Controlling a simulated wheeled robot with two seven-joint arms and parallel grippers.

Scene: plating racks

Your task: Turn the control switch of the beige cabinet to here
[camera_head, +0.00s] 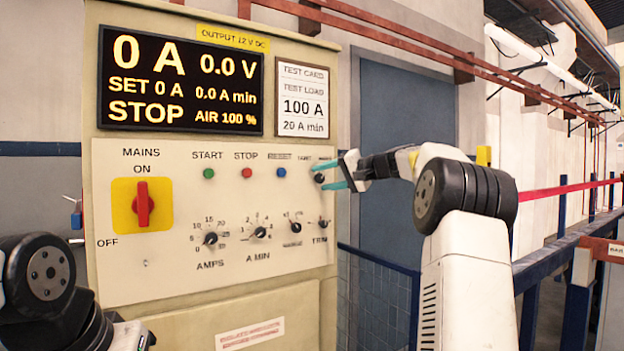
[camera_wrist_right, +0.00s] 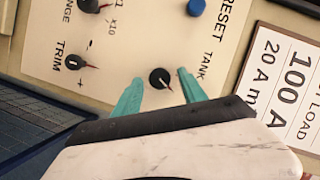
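The beige cabinet (camera_head: 213,285) stands ahead with a white control panel (camera_head: 130,275). A small black control switch (camera_head: 319,178) sits at the panel's upper right. My right gripper (camera_head: 320,177) is at this switch. In the right wrist view its teal fingers (camera_wrist_right: 160,76) are open, one on each side of the switch, with gaps visible. The switch's other position labels are too small or hidden to read. My left arm shows at the lower left; its fingers are not visible.
Green, red and blue (camera_head: 281,173) buttons lie left of the switch. Knobs for AMPS (camera_head: 211,238), A MIN (camera_head: 260,232) and TRIM (camera_head: 323,223) sit below. A red MAINS switch (camera_head: 143,204) is at left. The display (camera_head: 180,82) reads STOP. A railing (camera_head: 560,240) stands right.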

